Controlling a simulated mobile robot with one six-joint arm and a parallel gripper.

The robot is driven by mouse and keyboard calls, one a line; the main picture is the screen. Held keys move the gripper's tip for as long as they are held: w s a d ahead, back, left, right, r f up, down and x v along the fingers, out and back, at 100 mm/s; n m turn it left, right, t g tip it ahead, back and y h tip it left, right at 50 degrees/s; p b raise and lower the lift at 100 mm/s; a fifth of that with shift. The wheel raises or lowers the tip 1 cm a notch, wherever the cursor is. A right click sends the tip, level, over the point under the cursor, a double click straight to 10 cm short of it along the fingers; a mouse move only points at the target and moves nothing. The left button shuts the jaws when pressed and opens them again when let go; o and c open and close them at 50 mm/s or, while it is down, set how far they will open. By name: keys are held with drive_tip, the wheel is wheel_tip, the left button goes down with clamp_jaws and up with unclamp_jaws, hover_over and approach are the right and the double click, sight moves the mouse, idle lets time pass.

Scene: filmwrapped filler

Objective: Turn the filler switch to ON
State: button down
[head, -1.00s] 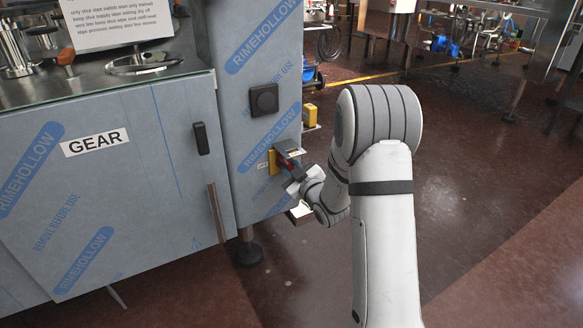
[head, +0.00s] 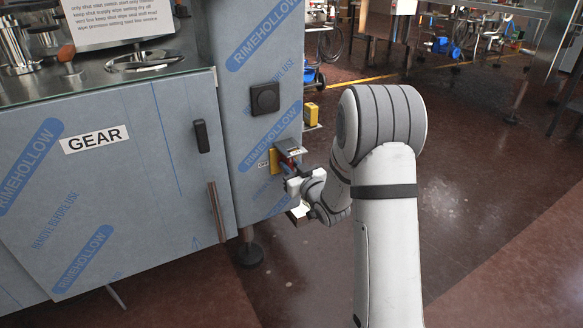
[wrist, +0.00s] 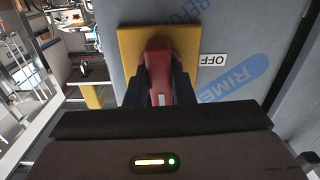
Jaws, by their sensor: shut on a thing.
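The filler switch is a red handle (wrist: 158,72) on a yellow plate (wrist: 130,42), fixed to the side of the film-wrapped cabinet. In the head view the yellow plate (head: 273,161) shows partly, behind my gripper (head: 287,164). A white OFF label (wrist: 212,60) sits beside the plate and reads upside down in the wrist view. My gripper (wrist: 157,88) is shut on the red handle, with one dark finger on each side of it. The handle's base on the plate is partly hidden, and no ON label is legible.
The cabinet door with a GEAR label (head: 95,139) and a long handle (head: 217,211) is to the left. Open floor (head: 470,210) lies to the right.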

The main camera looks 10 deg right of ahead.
drive_tip(key=shift+m, duration=0.4)
drive_tip(key=c, duration=1.2)
unclamp_jaws()
drive_tip(key=shift+c, duration=0.2)
drive_tip(key=p+v, duration=0.1)
drive_tip(key=v, duration=0.6)
drive_tip(key=shift+s+p, duration=0.3)
drive_tip(key=shift+s, duration=0.05)
drive_tip(key=shift+d+r, duration=0.1)
